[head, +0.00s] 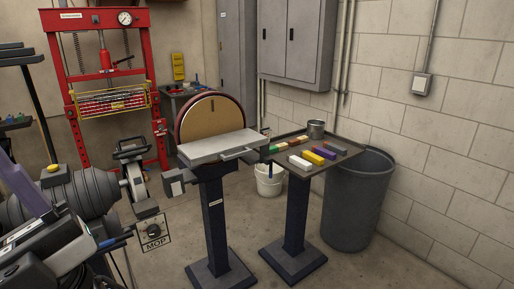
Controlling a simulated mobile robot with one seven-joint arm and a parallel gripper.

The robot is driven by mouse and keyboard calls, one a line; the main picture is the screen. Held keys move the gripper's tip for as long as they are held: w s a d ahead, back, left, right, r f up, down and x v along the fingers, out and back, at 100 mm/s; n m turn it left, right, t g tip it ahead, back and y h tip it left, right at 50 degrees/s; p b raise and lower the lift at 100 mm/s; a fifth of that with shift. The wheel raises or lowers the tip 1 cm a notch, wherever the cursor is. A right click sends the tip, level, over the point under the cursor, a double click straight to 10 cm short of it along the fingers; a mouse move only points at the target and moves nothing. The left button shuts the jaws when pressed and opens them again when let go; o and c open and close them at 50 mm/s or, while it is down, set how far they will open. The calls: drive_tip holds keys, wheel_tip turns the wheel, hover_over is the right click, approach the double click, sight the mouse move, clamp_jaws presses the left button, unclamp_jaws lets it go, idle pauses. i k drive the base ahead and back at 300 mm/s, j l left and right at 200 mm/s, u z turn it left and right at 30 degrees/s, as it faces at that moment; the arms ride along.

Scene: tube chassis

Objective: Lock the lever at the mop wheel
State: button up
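A plate lettered MOP (154,240) hangs low at the left, with a dark round fitting on it above the lettering. Just left of it, a thin rod with a blue end (114,241) sticks out; I cannot tell whether it is the lever. A dark grey ribbed round body (88,192) and a pale wheel (136,184) stand behind the plate; which part is the mop wheel is unclear. No lock shows clearly. I cannot make out my gripper; dark and grey parts crowd the lower left corner.
A disc sander (212,117) on a pedestal stands centre. A small table (345,151) with coloured blocks and a tin stands right of it, before a grey bin (352,210). A red press (103,62) stands behind. Floor at the lower right is clear.

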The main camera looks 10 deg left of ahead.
sight(112, 241)
drive_tip(key=j+u, duration=0.1)
drive_tip(key=u, duration=0.3)
drive_tip(key=j+u, duration=0.1)
drive_tip(key=u, duration=0.25)
drive_tip(key=j+u, duration=0.1)
drive_tip(key=u, duration=0.3)
drive_tip(key=l+u, duration=0.25)
drive_tip(key=l, duration=0.2)
drive_tip(key=k+l+u, duration=0.25)
drive_tip(key=l, duration=0.2)
drive_tip(key=i, duration=0.1)
